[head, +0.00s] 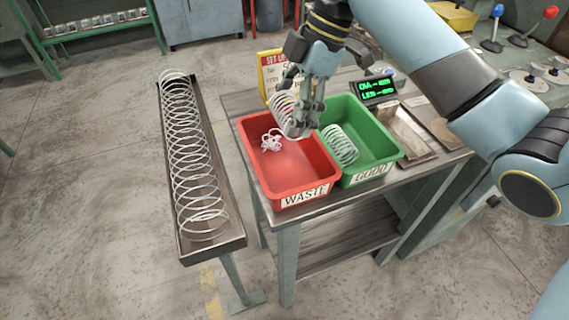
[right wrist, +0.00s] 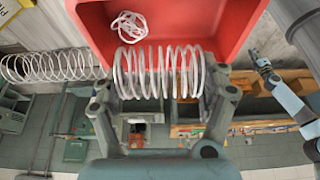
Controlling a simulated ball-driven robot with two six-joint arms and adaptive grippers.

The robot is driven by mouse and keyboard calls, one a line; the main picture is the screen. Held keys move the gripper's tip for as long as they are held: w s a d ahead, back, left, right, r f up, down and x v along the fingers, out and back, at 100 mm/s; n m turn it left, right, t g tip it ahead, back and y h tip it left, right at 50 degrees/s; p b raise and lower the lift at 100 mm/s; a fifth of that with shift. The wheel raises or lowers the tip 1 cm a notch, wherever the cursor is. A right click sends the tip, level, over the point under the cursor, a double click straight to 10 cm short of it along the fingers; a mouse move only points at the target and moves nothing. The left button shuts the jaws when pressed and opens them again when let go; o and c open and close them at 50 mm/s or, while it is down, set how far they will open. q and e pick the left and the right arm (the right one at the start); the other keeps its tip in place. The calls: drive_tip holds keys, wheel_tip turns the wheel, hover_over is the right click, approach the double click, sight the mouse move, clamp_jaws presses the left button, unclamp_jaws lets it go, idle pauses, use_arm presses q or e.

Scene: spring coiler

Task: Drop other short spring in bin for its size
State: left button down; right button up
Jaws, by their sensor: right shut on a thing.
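My right gripper (head: 301,112) is shut on a short spring (head: 284,106), holding it above the back of the red WASTE bin (head: 316,179). In the right wrist view the spring (right wrist: 158,72) lies crosswise between the fingers (right wrist: 160,95), with the red bin (right wrist: 195,20) beyond it. A tangled pinkish wire (head: 271,141) lies in the red bin. The green GOOD bin (head: 389,146) stands to the right of the red one and holds another short spring (head: 339,145).
A long spring (head: 190,150) lies in a narrow trough (head: 237,236) left of the table. A yellow sign (head: 268,65) and a green-lit display (head: 376,88) stand behind the bins. A metal tray (head: 405,135) lies right of the green bin.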

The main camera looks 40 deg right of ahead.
drive_tip(key=o, duration=1.3)
drive_tip(key=v, duration=1.2)
drive_tip(key=shift+d, duration=0.1)
